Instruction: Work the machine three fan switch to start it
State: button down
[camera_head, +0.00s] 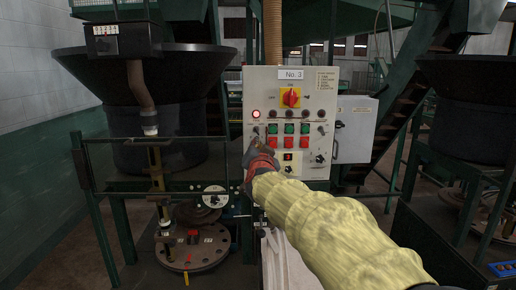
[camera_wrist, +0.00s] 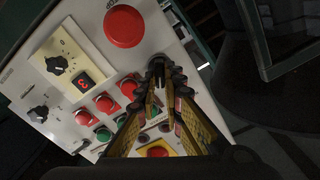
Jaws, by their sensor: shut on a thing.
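The grey control panel (camera_head: 258,90) labelled "No. 3" stands upright in front of me. It carries a red and yellow rotary switch (camera_head: 290,97), a lit red lamp (camera_head: 256,114), and rows of green and red push buttons. My gripper (camera_head: 254,147) reaches the left side of the panel, below the lit lamp and left of the buttons. In the wrist view my gripper (camera_wrist: 158,74) has its fingertips together on a small dark switch lever at the panel face. The fingers mostly hide this switch, and its label cannot be read.
A large red button (camera_wrist: 123,28) and a black knob on a yellow plate (camera_wrist: 60,65) are close by in the wrist view. A glass-fronted guard (camera_head: 150,165) stands left of the panel. A grey box (camera_head: 355,130) with a handle is behind right.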

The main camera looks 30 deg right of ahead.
jog(key=shift+f, duration=0.1)
jog(key=c, duration=2)
grip_release()
jog(key=shift+o, duration=0.4)
jog(key=v, duration=1.2)
